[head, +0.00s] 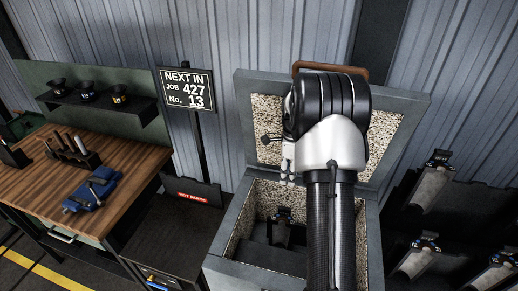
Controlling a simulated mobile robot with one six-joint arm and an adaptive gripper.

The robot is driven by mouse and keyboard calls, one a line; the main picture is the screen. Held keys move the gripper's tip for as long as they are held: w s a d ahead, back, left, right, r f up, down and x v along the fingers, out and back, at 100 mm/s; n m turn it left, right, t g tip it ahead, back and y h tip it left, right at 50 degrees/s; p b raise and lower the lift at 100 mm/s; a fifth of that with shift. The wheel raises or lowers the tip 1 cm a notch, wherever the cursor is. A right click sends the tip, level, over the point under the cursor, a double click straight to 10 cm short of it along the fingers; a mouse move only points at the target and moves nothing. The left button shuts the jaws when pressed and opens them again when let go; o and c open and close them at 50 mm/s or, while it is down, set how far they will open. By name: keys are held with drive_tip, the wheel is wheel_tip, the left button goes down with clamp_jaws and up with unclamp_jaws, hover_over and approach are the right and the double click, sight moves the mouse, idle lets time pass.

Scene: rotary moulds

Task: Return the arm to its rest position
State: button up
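My arm, white and black, rises from the bottom edge in the head view and bends over in front of an open grey box (216,268). Inside the box, left of my arm, a dark mould-like piece (282,228) stands upright. The right part of the box interior is hidden by the arm.
A sign (187,90) reads "NEXT IN JOB 427 No. 13". A wooden bench (120,185) at left carries a blue vise (92,190) and tools. A dark table (185,235) has a "HOT PARTS" label. Several moulds (430,185) sit on a dark rack at right.

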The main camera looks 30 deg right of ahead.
drive_tip(key=s+a+r+n+t+b, duration=0.1)
drive_tip(key=s+a+r+n+b, duration=0.15)
drive_tip(key=a+r+n, duration=0.5)
drive_tip(key=s+a+r+n+t+b, duration=0.1)
drive_tip(key=s+a+r+n+b, duration=0.3)
drive_tip(key=a, duration=0.6)
drive_tip(key=s+a+f+n+t+b, duration=0.1)
drive_tip(key=s+a+n+t+b, duration=0.1)
drive_tip(key=s+a+n, duration=1.1)
drive_tip(key=s+n, duration=0.3)
drive_tip(key=s, duration=0.1)
drive_tip(key=shift+a+t, duration=0.3)
drive_tip(key=shift+t, duration=0.1)
drive_tip(key=shift+s, duration=0.1)
drive_tip(key=shift+c, duration=0.4)
